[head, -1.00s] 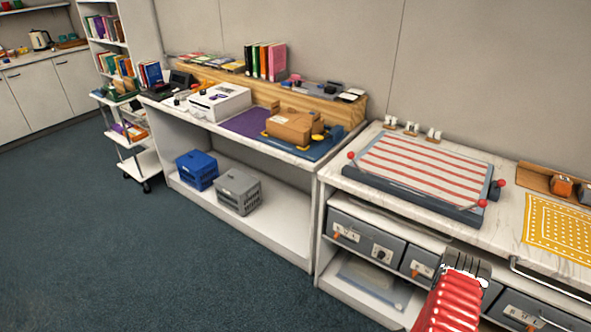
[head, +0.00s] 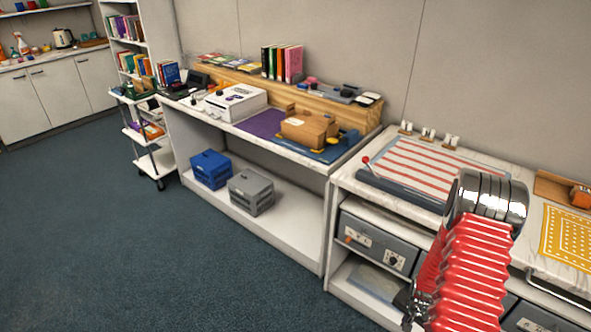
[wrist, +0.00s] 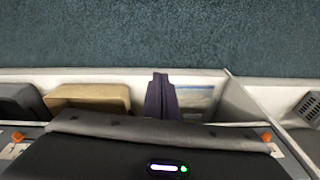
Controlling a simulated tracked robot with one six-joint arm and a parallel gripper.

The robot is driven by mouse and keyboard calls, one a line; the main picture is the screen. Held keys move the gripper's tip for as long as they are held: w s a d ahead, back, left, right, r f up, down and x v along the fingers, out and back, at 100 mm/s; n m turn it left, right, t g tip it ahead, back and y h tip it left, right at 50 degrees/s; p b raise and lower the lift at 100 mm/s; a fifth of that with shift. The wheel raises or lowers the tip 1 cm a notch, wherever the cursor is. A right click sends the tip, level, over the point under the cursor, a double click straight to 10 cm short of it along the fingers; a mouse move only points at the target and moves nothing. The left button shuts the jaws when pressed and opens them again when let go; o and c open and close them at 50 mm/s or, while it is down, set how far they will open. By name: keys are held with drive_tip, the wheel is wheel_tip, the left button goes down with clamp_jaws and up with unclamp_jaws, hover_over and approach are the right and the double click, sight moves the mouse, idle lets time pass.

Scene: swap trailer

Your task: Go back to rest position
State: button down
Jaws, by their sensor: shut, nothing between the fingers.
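My gripper shows in the wrist view as dark fingers (wrist: 160,80), closed together with nothing between them. Behind them lie the floor and the front edge of a white shelf unit. In the head view my red bellows arm rises in front of the right-hand bench (head: 349,178) and bends at a shiny metal joint. The arm covers part of the striped board (head: 420,163) and of the grey drawers below. The gripper itself is hard to make out in the head view.
A long workbench (head: 320,164) holds a white printer (head: 236,101) and a cardboard box (head: 309,128). Blue (head: 211,169) and grey (head: 251,191) crates stand on its lower shelf. A white trolley (head: 157,163) stands to the left. The carpet (head: 100,240) is clear. A yellow mat (head: 568,237) lies at right.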

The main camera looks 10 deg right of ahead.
drive_tip(key=s+a+r+n+t, duration=0.1)
drive_tip(key=s+a+r+n, duration=0.2)
drive_tip(key=a+r, duration=0.6)
drive_tip(key=s+a+r+n+t, duration=0.1)
drive_tip(key=s+a+r+n, duration=0.3)
drive_tip(key=a+r, duration=0.6)
drive_tip(key=s+a+r+n+t+y, duration=0.1)
drive_tip(key=s+a+r+n, duration=0.3)
drive_tip(key=r, duration=2.7)
drive_tip(key=a+t, duration=0.1)
drive_tip(key=a, duration=0.5)
drive_tip(key=shift+s+a+r, duration=0.15)
drive_tip(key=shift+s+a, duration=0.1)
drive_tip(key=shift+s, duration=0.05)
